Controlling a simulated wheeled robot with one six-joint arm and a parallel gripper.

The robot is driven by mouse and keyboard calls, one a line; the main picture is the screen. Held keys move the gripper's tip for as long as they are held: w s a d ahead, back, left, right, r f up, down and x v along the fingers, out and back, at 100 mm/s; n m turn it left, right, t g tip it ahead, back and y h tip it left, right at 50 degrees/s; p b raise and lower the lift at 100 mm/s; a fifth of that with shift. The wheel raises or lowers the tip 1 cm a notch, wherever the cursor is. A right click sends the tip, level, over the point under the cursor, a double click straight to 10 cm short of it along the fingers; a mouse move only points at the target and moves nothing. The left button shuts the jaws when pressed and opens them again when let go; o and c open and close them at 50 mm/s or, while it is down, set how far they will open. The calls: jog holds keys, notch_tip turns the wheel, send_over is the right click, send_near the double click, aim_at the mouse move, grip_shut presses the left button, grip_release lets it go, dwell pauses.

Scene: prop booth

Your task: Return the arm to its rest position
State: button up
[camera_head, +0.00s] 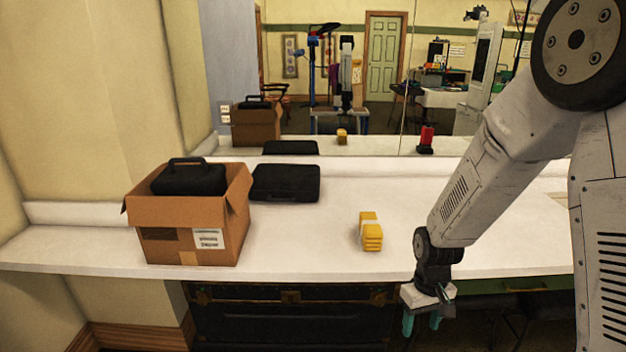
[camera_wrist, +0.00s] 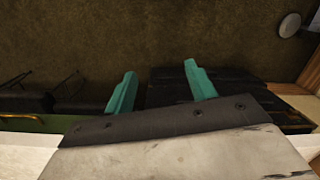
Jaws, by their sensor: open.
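My arm (camera_head: 480,180) reaches down from the upper right in the head view. My gripper (camera_head: 422,322) hangs at the front edge of the white counter (camera_head: 320,235), pointing down. In the wrist view my gripper (camera_wrist: 158,82) shows two teal fingers spread apart with nothing between them. Below them are the dark floor (camera_wrist: 130,35) and a black chest (camera_wrist: 240,90).
A cardboard box (camera_head: 190,248) holding a black case (camera_head: 188,180) stands on the counter's left. A flat black case (camera_head: 286,183) lies beside it. A yellow stack (camera_head: 371,238) sits mid-counter. A mirror (camera_head: 335,125) backs the counter. The chest (camera_head: 290,325) stands below.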

jog(key=s+d+r+m+t, duration=0.1)
jog(key=s+r, duration=1)
jog(key=r, duration=0.3)
jog(key=s+d+r+m+t, duration=0.1)
jog(key=s+r, duration=1)
jog(key=r, duration=0.3)
jog(key=shift+s+m, duration=0.2)
jog(key=shift+m, duration=0.2)
